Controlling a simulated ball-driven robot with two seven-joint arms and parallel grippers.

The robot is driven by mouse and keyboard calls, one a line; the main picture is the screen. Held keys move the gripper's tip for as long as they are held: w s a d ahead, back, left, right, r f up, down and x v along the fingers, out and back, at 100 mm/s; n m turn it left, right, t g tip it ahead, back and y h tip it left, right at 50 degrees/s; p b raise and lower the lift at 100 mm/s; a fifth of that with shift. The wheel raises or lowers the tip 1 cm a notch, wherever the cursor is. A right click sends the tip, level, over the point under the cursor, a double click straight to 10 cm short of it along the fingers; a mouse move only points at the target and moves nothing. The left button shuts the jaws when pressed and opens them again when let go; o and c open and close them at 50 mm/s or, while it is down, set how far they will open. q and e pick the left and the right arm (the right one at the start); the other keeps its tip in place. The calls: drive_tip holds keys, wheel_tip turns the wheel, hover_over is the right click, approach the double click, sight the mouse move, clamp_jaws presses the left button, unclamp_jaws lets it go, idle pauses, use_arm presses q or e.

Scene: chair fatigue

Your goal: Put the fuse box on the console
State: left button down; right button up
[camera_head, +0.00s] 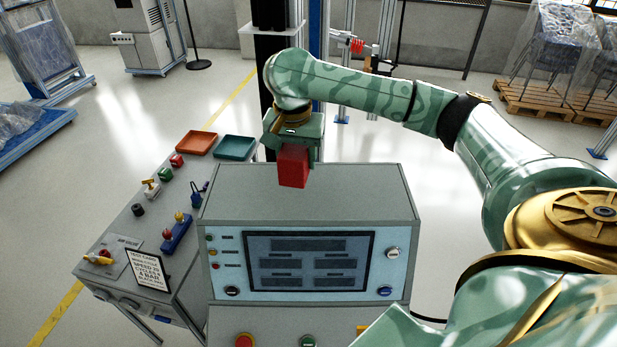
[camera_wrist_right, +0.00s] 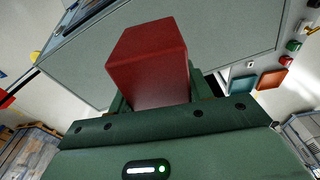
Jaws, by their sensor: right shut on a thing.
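A red box (camera_head: 293,166), which I take to be the fuse box, is held in my right gripper (camera_head: 295,150) above the grey top of the console (camera_head: 340,191). In the right wrist view the red box (camera_wrist_right: 148,62) sits between the fingers, with the console top (camera_wrist_right: 225,35) behind it. In the head view the box overlaps the console's top toward its back edge. I cannot tell whether its underside touches the surface. The console front carries a dark screen and several buttons. My left gripper is in neither view.
A grey side table (camera_head: 135,225) stands left of the console with a red tray (camera_head: 196,144), a teal tray (camera_head: 234,148), several small parts and a sign (camera_head: 147,269). A dark column (camera_head: 280,80) stands behind the console. The console top is otherwise bare.

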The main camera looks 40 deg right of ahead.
drive_tip(key=d+f, duration=0.1)
drive_tip(key=d+f+b, duration=0.1)
drive_tip(key=d+f, duration=0.1)
drive_tip(key=shift+w+f, duration=0.3)
drive_tip(key=shift+f, duration=0.1)
drive_tip(key=f+b, duration=0.1)
drive_tip(key=f, duration=0.1)
drive_tip(key=f+b, duration=0.1)
drive_tip(key=f, duration=0.1)
drive_tip(key=shift+d, duration=0.4)
drive_tip(key=shift+r, duration=0.1)
drive_tip(key=o, duration=1.1)
drive_tip(key=shift+r, duration=0.15)
drive_tip(key=r+p, duration=0.1)
drive_tip(key=r, duration=0.3)
drive_tip(key=r+p, duration=0.2)
drive_tip(key=r, duration=0.2)
drive_tip(key=a+r+p, duration=0.1)
drive_tip(key=r, duration=0.2)
drive_tip(key=shift+s+a+r+p, duration=0.1)
drive_tip(key=shift+s+r+p, duration=0.2)
drive_tip(key=shift+s+r, duration=0.1)
